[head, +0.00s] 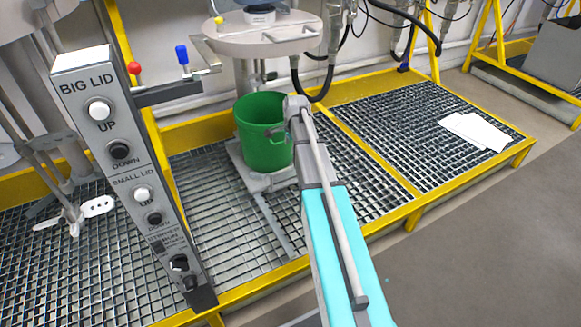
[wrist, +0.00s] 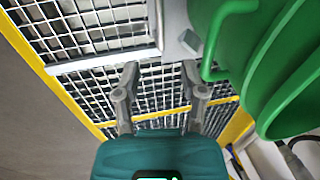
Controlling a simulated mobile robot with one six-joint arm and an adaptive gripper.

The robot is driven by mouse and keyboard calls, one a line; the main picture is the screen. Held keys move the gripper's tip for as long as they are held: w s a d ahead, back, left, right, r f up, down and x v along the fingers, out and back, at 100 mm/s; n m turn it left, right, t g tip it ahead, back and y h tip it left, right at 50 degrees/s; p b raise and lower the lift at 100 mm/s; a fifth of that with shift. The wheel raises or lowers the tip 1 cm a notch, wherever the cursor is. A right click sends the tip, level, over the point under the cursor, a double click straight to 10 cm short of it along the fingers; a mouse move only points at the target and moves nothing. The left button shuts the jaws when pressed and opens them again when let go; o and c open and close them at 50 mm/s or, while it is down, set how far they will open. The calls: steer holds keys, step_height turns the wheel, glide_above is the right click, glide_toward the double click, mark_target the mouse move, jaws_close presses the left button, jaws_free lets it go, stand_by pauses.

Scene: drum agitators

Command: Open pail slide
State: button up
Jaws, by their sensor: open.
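The green pail (head: 265,145) stands upright on a grey slide plate (head: 273,182), with a grey rail (head: 272,222) running forward across the grating. In the wrist view the pail (wrist: 285,65) fills the upper right, its green handle at its left side. A grey piece, seemingly of the slide (wrist: 175,35), shows left of the pail. My gripper (wrist: 160,70) is open and empty, its two fingers spread over the grating. In the head view my arm reaches in front of the pail and hides part of its right side; the fingertips cannot be made out there.
A control post with BIG LID and SMALL LID buttons (head: 122,160) stands at the left. A round grey lid (head: 262,35) hangs above the pail. Yellow frame rails (head: 400,212) border the grating. White sheets (head: 474,131) lie on the right grating. The floor (head: 480,240) at lower right is clear.

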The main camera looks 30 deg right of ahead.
mark_target(287, 169)
steer(key=shift+f, duration=0.1)
steer(key=w+f+b, duration=0.1)
steer(key=f+b, duration=0.8)
steer(key=w+f+b, duration=0.1)
steer(key=f+b, duration=0.3)
steer(key=shift+w+f, duration=0.15)
steer(key=shift+w, duration=0.15)
stand_by(0.5)
jaws_close()
stand_by(0.4)
